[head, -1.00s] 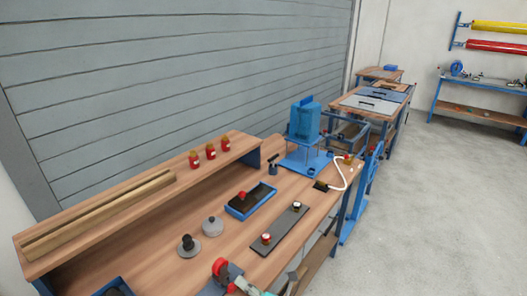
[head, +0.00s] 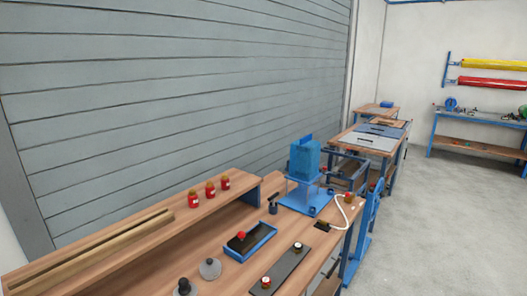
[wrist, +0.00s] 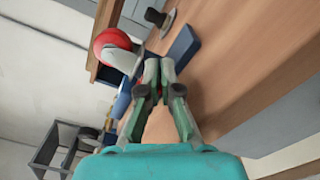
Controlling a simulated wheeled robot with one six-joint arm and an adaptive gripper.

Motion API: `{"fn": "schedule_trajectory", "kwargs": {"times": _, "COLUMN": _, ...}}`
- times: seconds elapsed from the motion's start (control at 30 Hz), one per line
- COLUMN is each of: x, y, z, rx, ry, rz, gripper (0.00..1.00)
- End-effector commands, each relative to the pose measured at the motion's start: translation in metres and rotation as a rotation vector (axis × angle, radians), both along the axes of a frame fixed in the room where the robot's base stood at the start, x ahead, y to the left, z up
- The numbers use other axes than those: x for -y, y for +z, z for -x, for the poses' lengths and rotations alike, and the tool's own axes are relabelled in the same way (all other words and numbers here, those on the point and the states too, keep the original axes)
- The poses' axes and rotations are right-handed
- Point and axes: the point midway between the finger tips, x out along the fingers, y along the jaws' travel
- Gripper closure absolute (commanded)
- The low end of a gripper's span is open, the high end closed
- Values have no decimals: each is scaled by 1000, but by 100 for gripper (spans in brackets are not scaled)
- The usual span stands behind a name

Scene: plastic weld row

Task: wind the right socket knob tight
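Two socket knobs sit on a dark bar (head: 281,268) on the wooden bench in the head view. The right knob (head: 298,247), pale on top, is at the bar's far end. The other knob (head: 266,281), red and white, is at its near end. My gripper (wrist: 159,70) shows only in the wrist view. Its two fingertips are close together with a narrow gap, and I see nothing clearly held between them. A large red and white rounded thing (wrist: 113,47) is close beside the fingers there. I cannot tell which object it is.
A blue tray (head: 250,254) with a red knob stands behind the bar. A blue machine (head: 305,160) with a white hose stands at the bench's far end. Red jars (head: 210,190) line the shelf.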

Motion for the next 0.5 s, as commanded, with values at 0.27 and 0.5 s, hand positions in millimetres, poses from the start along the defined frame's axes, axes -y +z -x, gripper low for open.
{"fn": "schedule_trajectory", "kwargs": {"times": 0.27, "x": 9, "y": 1, "z": 1, "rx": 0, "ry": -2, "rz": 0, "gripper": 100}}
{"fn": "schedule_trajectory", "kwargs": {"times": 0.5, "x": 29, "y": 2, "z": 15, "rx": 2, "ry": -3, "rz": -1, "gripper": 100}}
